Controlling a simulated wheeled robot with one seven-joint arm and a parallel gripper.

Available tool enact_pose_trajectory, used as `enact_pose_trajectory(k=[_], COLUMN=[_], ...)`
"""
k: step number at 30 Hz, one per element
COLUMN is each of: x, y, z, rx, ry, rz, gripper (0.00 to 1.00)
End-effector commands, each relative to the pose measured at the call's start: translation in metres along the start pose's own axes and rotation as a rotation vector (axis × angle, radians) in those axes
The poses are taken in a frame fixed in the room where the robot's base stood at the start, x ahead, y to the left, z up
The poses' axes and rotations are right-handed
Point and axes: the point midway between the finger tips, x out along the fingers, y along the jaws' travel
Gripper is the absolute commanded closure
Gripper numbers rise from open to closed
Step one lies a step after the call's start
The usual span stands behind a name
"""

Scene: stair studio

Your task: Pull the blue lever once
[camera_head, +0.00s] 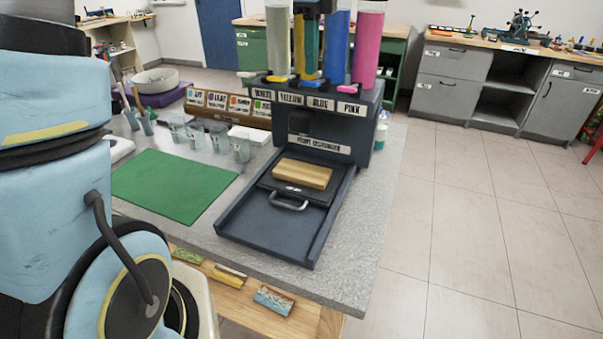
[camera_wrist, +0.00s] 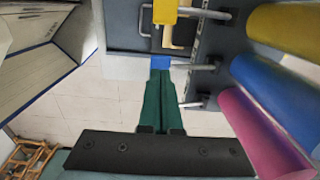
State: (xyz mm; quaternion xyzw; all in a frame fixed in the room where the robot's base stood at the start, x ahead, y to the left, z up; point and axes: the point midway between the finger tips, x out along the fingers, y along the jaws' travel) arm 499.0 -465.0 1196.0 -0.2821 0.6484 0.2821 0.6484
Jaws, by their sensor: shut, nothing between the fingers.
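A dark dispenser (camera_head: 330,120) stands on the grey worktop with label plates reading yellow, blue and pink. The blue lever (camera_wrist: 160,61) is a small blue block on a metal rod, at the tips of my gripper (camera_wrist: 161,71) in the wrist view. My gripper is shut with its dark green fingers together and empty. I cannot tell whether the tips touch the lever. The yellow lever (camera_wrist: 165,12) is beyond it. The pink lever (camera_head: 343,86) shows in the head view. Blue (camera_head: 337,45) and pink (camera_head: 368,45) tubes stand above.
A wooden block (camera_head: 303,174) lies on the dispenser's tray (camera_head: 265,222), near a metal handle (camera_head: 288,204). A green mat (camera_head: 172,185) and several clear cups (camera_head: 218,138) are to the left. Open floor (camera_head: 470,210) lies to the right.

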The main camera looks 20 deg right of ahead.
Motion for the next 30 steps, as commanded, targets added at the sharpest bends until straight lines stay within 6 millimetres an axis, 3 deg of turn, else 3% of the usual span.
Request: enact_pose_trajectory(k=[30], x=[0.036], y=[0.0], z=[0.0], rx=[0.0], ry=[0.0], rz=[0.001], gripper=[1.0])
